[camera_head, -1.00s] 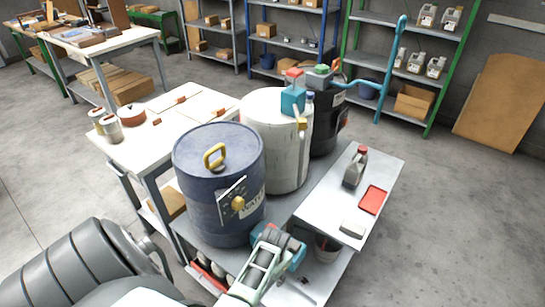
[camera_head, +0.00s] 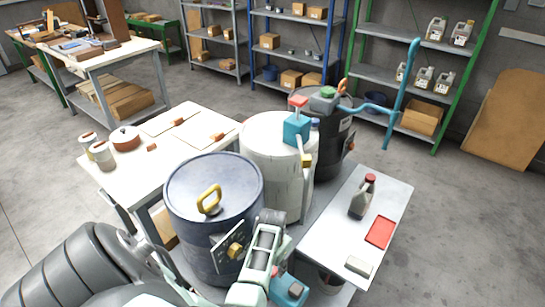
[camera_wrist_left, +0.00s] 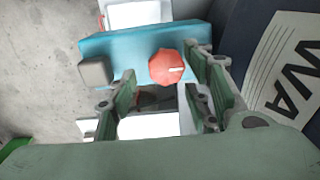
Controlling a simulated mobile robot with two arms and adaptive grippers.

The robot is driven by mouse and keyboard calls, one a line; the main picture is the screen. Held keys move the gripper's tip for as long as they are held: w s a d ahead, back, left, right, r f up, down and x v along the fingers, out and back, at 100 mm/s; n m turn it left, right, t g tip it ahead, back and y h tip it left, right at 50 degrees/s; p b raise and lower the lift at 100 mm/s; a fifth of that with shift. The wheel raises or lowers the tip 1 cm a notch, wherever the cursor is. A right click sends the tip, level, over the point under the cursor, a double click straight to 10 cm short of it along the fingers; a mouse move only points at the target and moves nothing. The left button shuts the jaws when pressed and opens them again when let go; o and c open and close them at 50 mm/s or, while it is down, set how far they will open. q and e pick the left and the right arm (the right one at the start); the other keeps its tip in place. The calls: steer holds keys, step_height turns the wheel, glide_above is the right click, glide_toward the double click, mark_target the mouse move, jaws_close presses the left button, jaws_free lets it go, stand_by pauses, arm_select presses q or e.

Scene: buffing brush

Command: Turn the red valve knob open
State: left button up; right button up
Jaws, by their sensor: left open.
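The red valve knob (camera_wrist_left: 172,67) is a faceted cap on a teal valve block (camera_wrist_left: 130,48), low beside the blue drum (camera_wrist_left: 262,45). In the wrist view it lies between the open green fingers of my left gripper (camera_wrist_left: 160,85), closer to the right finger; I cannot tell whether they touch. In the head view my left gripper (camera_head: 268,262) is in front of the blue drum (camera_head: 190,225), beside the teal block (camera_head: 287,292), and hides most of the knob. My right gripper is not in view.
A white drum (camera_head: 275,165) and a dark drum (camera_head: 335,155) stand behind. A side table (camera_head: 335,235) at right holds a bottle (camera_head: 362,197) and a red tray (camera_head: 380,232).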

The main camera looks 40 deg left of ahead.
arm_select(q)
steer(key=shift+a+f, duration=0.1)
steer(key=shift+f, duration=0.6)
steer(key=shift+w+f, duration=0.1)
steer(key=shift+f, duration=0.55)
steer(key=c, duration=0.7)
steer(key=shift+c, duration=1.8)
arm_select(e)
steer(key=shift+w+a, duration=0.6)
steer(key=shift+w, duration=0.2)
